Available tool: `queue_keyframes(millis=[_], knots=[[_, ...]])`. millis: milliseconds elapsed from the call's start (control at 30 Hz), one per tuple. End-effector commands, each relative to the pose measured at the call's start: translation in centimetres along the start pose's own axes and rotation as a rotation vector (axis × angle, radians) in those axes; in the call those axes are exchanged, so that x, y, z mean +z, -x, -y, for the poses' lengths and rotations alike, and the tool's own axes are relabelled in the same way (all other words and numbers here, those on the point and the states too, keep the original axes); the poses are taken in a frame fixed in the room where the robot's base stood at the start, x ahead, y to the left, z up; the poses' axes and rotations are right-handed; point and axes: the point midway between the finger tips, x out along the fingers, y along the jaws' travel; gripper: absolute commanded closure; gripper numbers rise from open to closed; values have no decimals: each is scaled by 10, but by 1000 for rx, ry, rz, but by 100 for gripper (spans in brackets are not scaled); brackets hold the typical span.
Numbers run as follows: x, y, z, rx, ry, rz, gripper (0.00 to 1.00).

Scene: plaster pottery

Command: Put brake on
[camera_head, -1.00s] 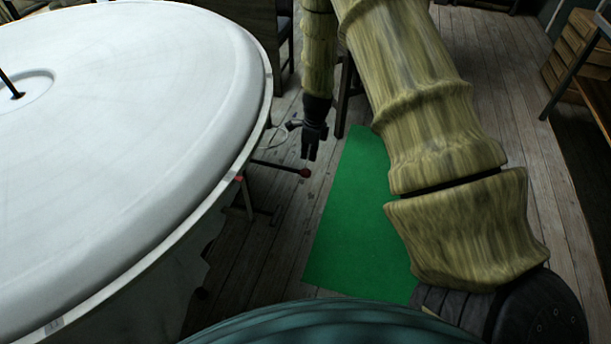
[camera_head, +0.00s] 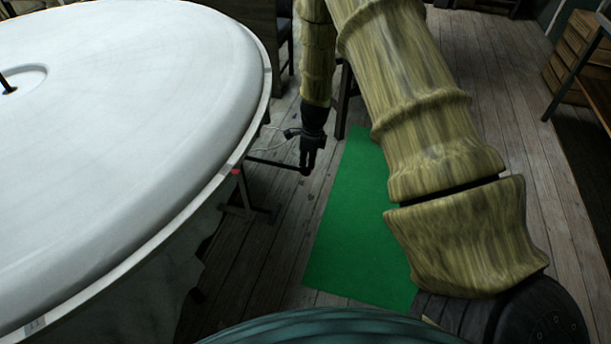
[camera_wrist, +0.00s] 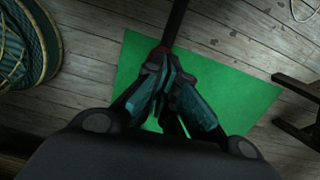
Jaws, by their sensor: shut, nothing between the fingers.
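The brake lever (camera_head: 272,162) is a thin dark rod that sticks out to the right from under the big white pottery wheel (camera_head: 130,130). My gripper (camera_head: 307,168) points down at the lever's outer end and covers its red knob in the head view. In the wrist view the dark rod (camera_wrist: 176,25) runs from the top edge to my gripper (camera_wrist: 178,95), with a bit of red beside the fingers. The fingers are shut with nothing held between them. Whether they touch the knob is hard to tell.
A green mat (camera_head: 350,240) lies on the plank floor (camera_head: 270,265) to the right of the wheel. Dark furniture legs (camera_head: 344,100) stand behind my gripper. A wooden drawer unit (camera_head: 580,55) is at the far right. The wrist view shows a round woven item (camera_wrist: 25,45) at left.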

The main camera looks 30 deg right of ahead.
Motion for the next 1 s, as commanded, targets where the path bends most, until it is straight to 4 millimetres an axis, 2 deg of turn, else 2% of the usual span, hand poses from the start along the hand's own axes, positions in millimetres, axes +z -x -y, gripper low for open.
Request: queue_keyframes(millis=[33,200,733,1000], knots=[[0,-10,0,0,0,0,100],[0,-18,0,0,0,1,100],[0,-23,0,0,0,1,100],[-2,-45,0,1,0,1,100]])
